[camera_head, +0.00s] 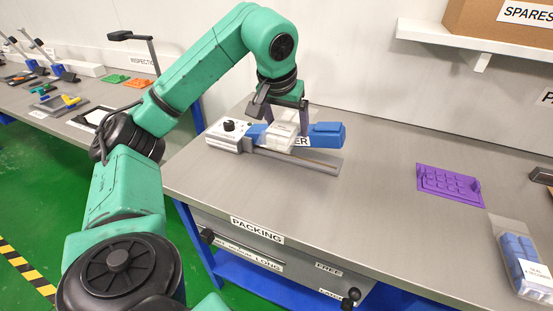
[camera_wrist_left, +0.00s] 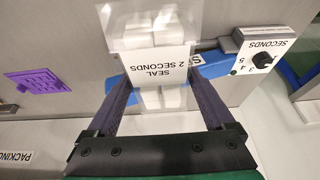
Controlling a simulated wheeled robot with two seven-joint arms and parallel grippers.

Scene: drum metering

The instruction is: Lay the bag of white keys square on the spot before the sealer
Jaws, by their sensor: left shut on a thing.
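The clear bag of white keys (camera_head: 281,137) is held up at the sealer, hiding part of it. In the left wrist view the bag (camera_wrist_left: 162,92) carries a label reading "SEAL 2 SECONDS", with white keys showing above and below it. My left gripper (camera_head: 290,115) points down and is shut on the bag, its purple-grey fingers (camera_wrist_left: 160,80) on either side of the label. The sealer has a white dial box (camera_head: 228,130) and a blue arm (camera_head: 327,135). A flat grey strip (camera_head: 318,164) lies along its front. I cannot tell whether the bag touches anything below.
A purple tray (camera_head: 449,186) with raised squares lies right of the sealer. A labelled bag of blue keys (camera_head: 520,254) lies at the right front. The grey packing table (camera_head: 330,215) is clear in front of the sealer. A shelf (camera_head: 470,40) with a SPARES box hangs above right.

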